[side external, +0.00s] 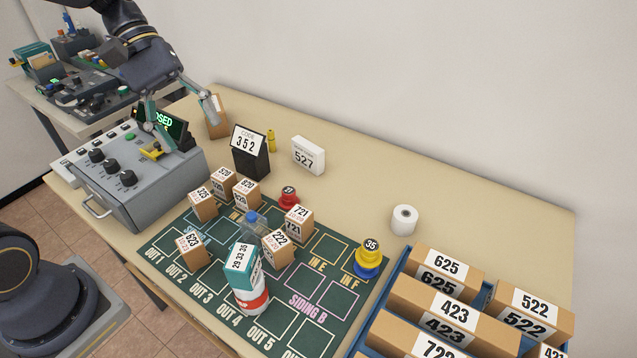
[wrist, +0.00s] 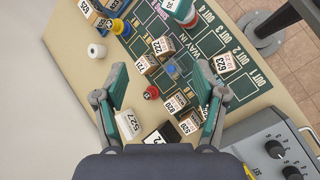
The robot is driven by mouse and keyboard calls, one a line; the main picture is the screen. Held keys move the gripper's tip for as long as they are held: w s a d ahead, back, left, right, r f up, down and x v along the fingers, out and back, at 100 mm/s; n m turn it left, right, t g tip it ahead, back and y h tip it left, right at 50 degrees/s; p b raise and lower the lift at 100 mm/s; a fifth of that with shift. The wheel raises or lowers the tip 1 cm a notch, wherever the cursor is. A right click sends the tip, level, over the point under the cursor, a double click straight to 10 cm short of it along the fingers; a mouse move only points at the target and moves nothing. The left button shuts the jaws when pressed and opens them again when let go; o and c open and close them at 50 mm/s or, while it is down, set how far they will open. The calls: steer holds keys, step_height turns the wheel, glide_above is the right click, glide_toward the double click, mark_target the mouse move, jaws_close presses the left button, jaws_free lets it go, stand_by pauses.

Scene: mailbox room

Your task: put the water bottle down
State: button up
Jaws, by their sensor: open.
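The water bottle (side external: 254,225), clear with a blue cap, stands on the green mat (side external: 175,248) among small cartons; its lower part is partly hidden in the side view. In the wrist view its blue cap (wrist: 171,69) shows between the cartons. My gripper (side external: 191,135) is open and empty, up over the grey control box and the back left of the table, well apart from the bottle. In the wrist view the two fingers (wrist: 160,70) are spread wide with nothing held between them.
Numbered cartons (side external: 203,205) crowd around the bottle. The black code stand (side external: 251,160) and white 527 box (side external: 308,155) stand behind. A blue tray (side external: 360,340) of boxes is at right. The back right table is mostly clear.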

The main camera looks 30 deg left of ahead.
steer(key=w+a+f+n+h, duration=0.4)
steer(key=w+a+f+n, duration=0.15)
steer(key=f, duration=0.25)
steer(key=n+t+h, duration=0.1)
steer(key=n+h, duration=0.1)
steer(key=n, duration=0.1)
glide_toward(248, 216)
steer(key=v, duration=0.3)
steer(key=w+v, duration=0.1)
steer(key=shift+a+f, duration=0.15)
steer(key=shift+a, duration=0.25)
steer(key=shift+s+d+f, duration=0.1)
steer(key=shift+d+f, duration=0.05)
steer(key=shift+f, duration=0.05)
steer(key=x, duration=1)
steer(key=shift+d+f, duration=0.1)
steer(key=shift+d, duration=0.25)
steer(key=shift+x, duration=2.7)
steer(key=shift+s+a, duration=0.1)
steer(key=shift+s, duration=0.05)
steer(key=c, duration=1.1)
